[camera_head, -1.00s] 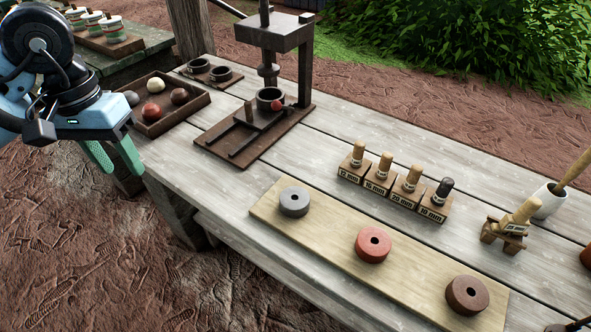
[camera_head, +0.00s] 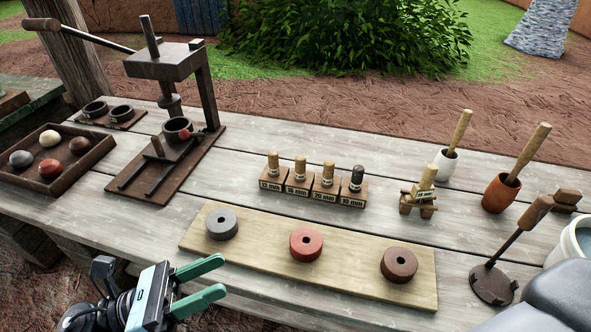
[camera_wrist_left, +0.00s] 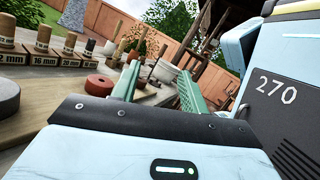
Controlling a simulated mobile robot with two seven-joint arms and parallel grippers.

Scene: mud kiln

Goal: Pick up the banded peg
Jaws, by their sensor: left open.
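Several upright pegs stand in labelled wooden blocks on the table: a 12 mm peg (camera_head: 273,163), two more pale pegs (camera_head: 300,167) (camera_head: 328,173) and a dark-topped peg (camera_head: 357,177). Another pale peg (camera_head: 428,176) leans in a small wooden cradle (camera_head: 419,207) to their right and has a marked band. Which one the task calls banded is unclear. My left gripper (camera_head: 222,277) is open and empty by the table's front edge, left of and nearer than the pegs. Its green fingers also show in the left wrist view (camera_wrist_left: 160,80). My right gripper is not visible.
A pale board (camera_head: 350,273) with grey (camera_head: 221,229), red (camera_head: 306,251) and brown (camera_head: 398,272) rings lies between my left gripper and the pegs. A press (camera_head: 165,63) and ball tray (camera_head: 92,163) stand left. Mortars and a long-handled tool (camera_head: 493,284) stand right.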

